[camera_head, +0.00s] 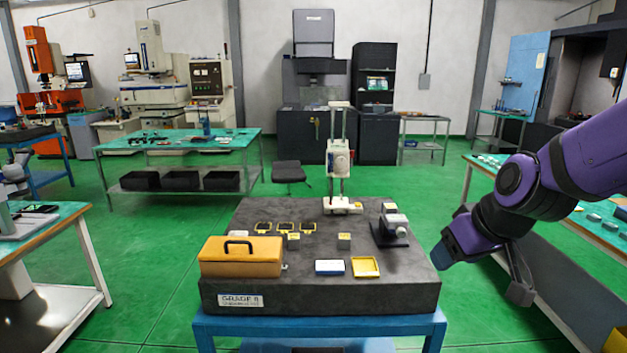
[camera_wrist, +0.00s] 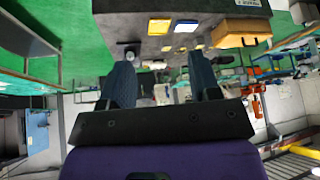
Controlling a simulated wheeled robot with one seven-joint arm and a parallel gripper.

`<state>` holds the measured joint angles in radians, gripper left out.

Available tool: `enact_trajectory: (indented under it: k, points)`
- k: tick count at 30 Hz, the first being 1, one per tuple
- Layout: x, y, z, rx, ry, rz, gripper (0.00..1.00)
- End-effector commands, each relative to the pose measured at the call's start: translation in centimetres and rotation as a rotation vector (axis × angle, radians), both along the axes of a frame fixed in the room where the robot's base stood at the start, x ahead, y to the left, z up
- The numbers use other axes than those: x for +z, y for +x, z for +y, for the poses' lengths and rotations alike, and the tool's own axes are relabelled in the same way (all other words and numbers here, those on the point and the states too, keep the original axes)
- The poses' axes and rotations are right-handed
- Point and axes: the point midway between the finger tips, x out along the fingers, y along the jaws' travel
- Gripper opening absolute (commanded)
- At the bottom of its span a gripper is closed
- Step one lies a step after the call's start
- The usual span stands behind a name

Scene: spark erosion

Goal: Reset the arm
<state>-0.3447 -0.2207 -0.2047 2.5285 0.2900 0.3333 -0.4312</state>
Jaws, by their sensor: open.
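My purple arm comes in from the right side of the head view and bends down beside the right edge of the dark granite block (camera_head: 290,297). In the wrist view my gripper (camera_wrist: 165,78) shows two dark blue fingers standing well apart, with nothing held between them. It is clear of the block and of the things on it.
The block carries an orange case (camera_head: 240,258), a blue-and-white box (camera_head: 329,267), a yellow tray (camera_head: 366,267), a white-headed stand (camera_head: 339,160), a dark vise-like fixture (camera_head: 390,233) and small yellow-marked pieces. A side bench (camera_head: 595,232) stands close at right.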

Motion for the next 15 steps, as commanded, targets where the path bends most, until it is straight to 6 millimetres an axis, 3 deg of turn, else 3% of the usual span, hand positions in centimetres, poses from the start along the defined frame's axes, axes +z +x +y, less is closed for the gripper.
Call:
enact_trajectory:
  k: [6,15]
  points:
    - [4.9,-4.7,-2.3,-0.076,0.028,0.017,0.57]
    - [9.2,-11.9,-5.3,-0.231,-0.016,0.041,0.57]
